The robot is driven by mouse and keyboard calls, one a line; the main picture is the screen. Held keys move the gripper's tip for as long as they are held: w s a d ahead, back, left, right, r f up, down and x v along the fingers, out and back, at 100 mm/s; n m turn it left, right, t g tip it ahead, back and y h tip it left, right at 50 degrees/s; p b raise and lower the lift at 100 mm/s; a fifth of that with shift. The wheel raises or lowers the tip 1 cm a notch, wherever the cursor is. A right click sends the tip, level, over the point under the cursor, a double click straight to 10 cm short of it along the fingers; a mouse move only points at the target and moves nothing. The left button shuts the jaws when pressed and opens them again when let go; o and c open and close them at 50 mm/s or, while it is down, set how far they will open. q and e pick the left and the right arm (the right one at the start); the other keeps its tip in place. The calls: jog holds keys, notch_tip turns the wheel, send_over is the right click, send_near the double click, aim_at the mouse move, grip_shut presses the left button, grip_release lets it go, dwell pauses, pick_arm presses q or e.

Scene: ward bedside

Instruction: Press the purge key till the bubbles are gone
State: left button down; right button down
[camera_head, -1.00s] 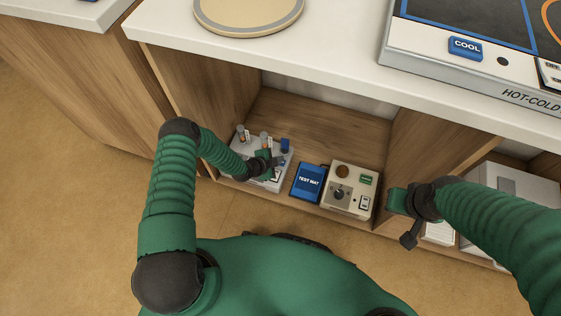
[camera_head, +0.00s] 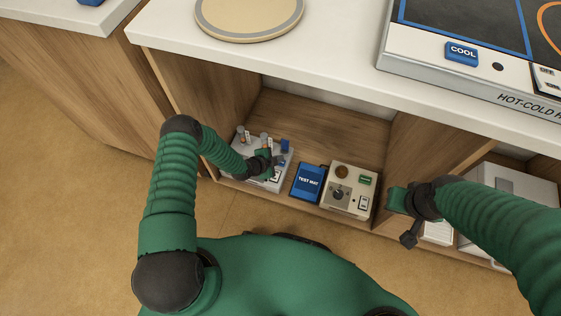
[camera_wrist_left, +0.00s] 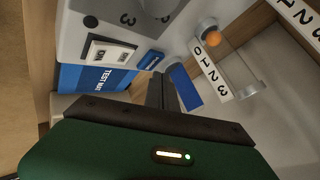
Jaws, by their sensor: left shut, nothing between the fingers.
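A white device (camera_head: 262,184) with upright clear tubes (camera_head: 265,141) and a blue block stands at the left of the open shelf. My left gripper (camera_head: 277,161) is shut and empty over its top, near the blue block (camera_head: 285,146). In the left wrist view the dark fingers (camera_wrist_left: 162,88) are beside the blue block (camera_wrist_left: 184,88) and a small blue key or label (camera_wrist_left: 151,59); I cannot tell whether they touch. A tube with an orange ball (camera_wrist_left: 213,38) stands by a number scale. No bubbles can be made out. My right gripper (camera_head: 405,222) is before the shelf divider; its jaws are unclear.
A blue TEST MAT box (camera_head: 308,182) and a beige box with a knob (camera_head: 349,190) stand right of the device. The white counter (camera_head: 340,62) overhangs the shelf. A round tan disc (camera_head: 248,15) and the hot-cold unit (camera_head: 470,75) are on it.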

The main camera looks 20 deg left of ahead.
pick_arm(q)
jog(key=shift+r+p, duration=2.15)
jog(key=shift+r, duration=0.45)
jog(key=shift+f, duration=0.1)
